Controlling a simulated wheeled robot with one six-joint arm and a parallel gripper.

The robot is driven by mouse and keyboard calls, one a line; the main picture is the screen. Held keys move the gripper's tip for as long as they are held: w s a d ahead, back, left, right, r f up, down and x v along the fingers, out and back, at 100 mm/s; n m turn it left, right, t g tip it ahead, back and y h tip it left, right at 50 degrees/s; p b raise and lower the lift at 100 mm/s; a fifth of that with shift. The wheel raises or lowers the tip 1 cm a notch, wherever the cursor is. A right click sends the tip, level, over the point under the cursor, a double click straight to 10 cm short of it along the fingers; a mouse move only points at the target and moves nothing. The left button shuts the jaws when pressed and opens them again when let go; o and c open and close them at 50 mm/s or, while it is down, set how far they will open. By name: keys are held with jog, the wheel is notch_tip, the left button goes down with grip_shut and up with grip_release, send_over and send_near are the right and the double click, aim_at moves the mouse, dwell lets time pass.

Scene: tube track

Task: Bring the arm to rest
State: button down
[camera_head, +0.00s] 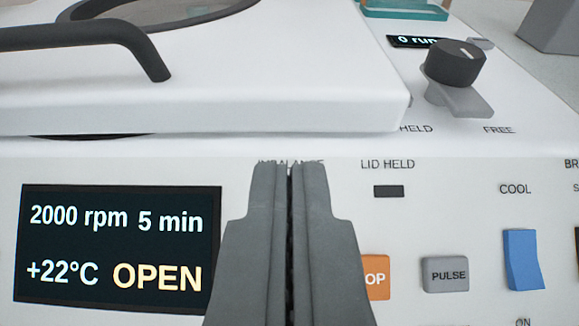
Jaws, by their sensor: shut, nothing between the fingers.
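My gripper (289,170) is in the lower middle of the view, its two dark grey fingers closed against each other with nothing between them. It is in front of the white front panel of a centrifuge-like machine (330,215). The fingers hide part of the panel, including part of the "IMBALANCE" label and part of an orange button (377,278) that reads "OP". I cannot tell whether the fingertips touch the panel.
The machine's white lid (260,85) has a dark handle (90,40) at left. The display (118,248) reads 2000 rpm, 5 min, +22°C, OPEN. At right are a dark knob (455,63), a grey PULSE button (446,274) and a blue COOL switch (522,259).

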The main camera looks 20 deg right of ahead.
jog(key=s+a+r+n+t+y, duration=0.1)
jog(key=s+a+r+y, duration=0.1)
jog(key=s+a+r, duration=0.4)
jog(key=s+a+r+n+t+y, duration=0.1)
jog(key=s+a+r+n+y, duration=0.1)
jog(key=s+a+r, duration=0.4)
jog(key=s+r, duration=0.1)
jog(key=s, duration=0.3)
jog(key=shift+s+a+r+t, duration=0.25)
jog(key=shift+s+a+t, duration=0.05)
jog(key=shift+s, duration=0.05)
